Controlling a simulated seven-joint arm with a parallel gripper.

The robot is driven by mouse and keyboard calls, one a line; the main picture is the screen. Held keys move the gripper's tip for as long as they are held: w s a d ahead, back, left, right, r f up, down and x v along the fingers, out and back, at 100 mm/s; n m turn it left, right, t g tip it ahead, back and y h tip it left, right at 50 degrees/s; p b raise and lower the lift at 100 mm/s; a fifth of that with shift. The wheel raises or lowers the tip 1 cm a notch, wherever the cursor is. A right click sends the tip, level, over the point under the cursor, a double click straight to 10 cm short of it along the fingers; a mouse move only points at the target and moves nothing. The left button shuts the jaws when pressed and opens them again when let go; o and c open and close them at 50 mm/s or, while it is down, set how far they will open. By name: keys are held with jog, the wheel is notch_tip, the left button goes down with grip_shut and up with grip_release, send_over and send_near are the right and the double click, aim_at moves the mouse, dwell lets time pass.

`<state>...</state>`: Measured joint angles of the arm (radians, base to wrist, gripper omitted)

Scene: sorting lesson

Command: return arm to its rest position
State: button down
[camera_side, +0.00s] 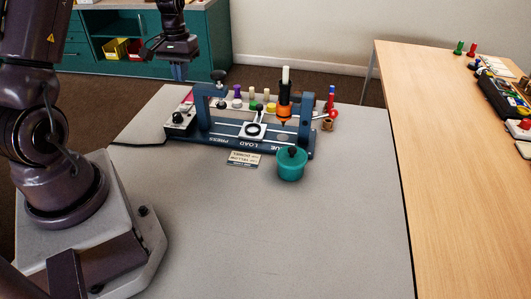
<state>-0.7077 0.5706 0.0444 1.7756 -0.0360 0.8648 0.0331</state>
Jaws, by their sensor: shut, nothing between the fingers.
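My gripper (178,72) points down above the far left part of the grey table, higher than the blue press fixture (217,127). Its fingers are together and hold nothing. My arm's lower links fill the left side of the view, and the link between them and the gripper is out of frame. The fixture carries a white plate with a black ring (255,130) and an orange and black tool (284,100) standing upright at its right part. The gripper is apart from all of these.
A teal lidded pot (291,166) and a small label card (243,159) stand in front of the fixture. Coloured pegs (253,93) stand behind it. The grey table's front (290,235) is clear. A wooden table (450,180) is at right, teal cabinets (85,45) behind.

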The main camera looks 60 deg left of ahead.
jog(key=s+d+r+m+t, duration=0.2)
jog(key=d+r, duration=0.4)
jog(key=d, duration=0.3)
jog(key=s+d+r+m+t, duration=0.2)
jog(key=s+d+r, duration=0.3)
jog(key=d, duration=0.4)
jog(key=s+d+r+m+t, duration=0.2)
jog(key=s+d+r+m, duration=0.1)
jog(key=d+r, duration=0.4)
jog(key=shift+s+d+r+m+y, duration=0.25)
jog(key=shift+d+m, duration=0.45)
jog(key=shift+d, duration=0.5)
